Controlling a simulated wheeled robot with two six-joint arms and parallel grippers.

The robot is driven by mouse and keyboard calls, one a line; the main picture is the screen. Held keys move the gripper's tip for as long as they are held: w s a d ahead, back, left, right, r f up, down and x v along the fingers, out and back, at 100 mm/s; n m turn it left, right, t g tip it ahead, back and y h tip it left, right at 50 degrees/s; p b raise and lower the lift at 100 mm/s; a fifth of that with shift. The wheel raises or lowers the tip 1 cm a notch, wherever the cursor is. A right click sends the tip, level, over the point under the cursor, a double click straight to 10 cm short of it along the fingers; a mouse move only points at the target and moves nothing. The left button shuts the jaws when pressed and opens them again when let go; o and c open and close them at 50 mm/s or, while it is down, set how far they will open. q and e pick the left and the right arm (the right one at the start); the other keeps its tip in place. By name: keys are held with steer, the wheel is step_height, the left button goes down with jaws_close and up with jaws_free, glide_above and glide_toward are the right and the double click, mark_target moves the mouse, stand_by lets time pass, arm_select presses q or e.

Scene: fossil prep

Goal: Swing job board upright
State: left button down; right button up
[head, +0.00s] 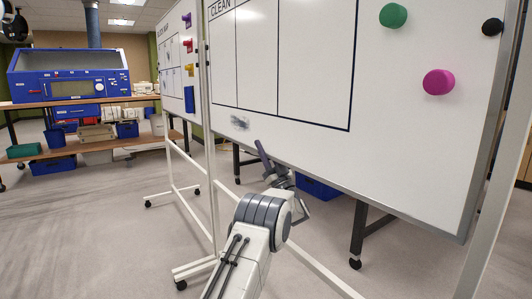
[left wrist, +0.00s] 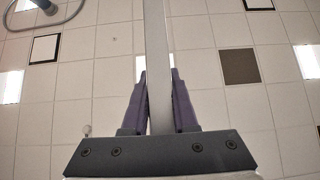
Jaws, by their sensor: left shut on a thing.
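The job board (head: 300,135) is a large white panel with black ruled columns and the word CLEAN at its top. It fills the upper right of the head view, hung in a white wheeled frame (head: 212,190). My left gripper (head: 266,160) is at the board's bottom edge, one dark finger showing over its front face. In the left wrist view, my left gripper's purple fingers (left wrist: 158,90) are shut on both sides of the board (left wrist: 157,40), seen edge-on against the ceiling. The board's exact tilt is hard to tell. My right gripper is out of view.
Green (head: 393,15), magenta (head: 438,82) and black (head: 492,27) round magnets are on the board. A second whiteboard (head: 175,75) stands behind at left. A blue cabinet machine (head: 68,75) sits on a far bench. Open grey floor (head: 80,220) lies at left.

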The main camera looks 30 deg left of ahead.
arm_select(q)
steer(key=c, duration=0.7)
jaws_free()
steer(key=shift+w+d+t, duration=0.35)
steer(key=shift+t, duration=0.05)
steer(key=shift+a, duration=0.15)
steer(key=shift+s, duration=0.1)
steer(key=p+v, duration=0.1)
steer(key=v, duration=0.9)
steer(key=shift+d+p, duration=0.2)
steer(key=shift+p, duration=0.2)
steer(key=shift+m, duration=0.3)
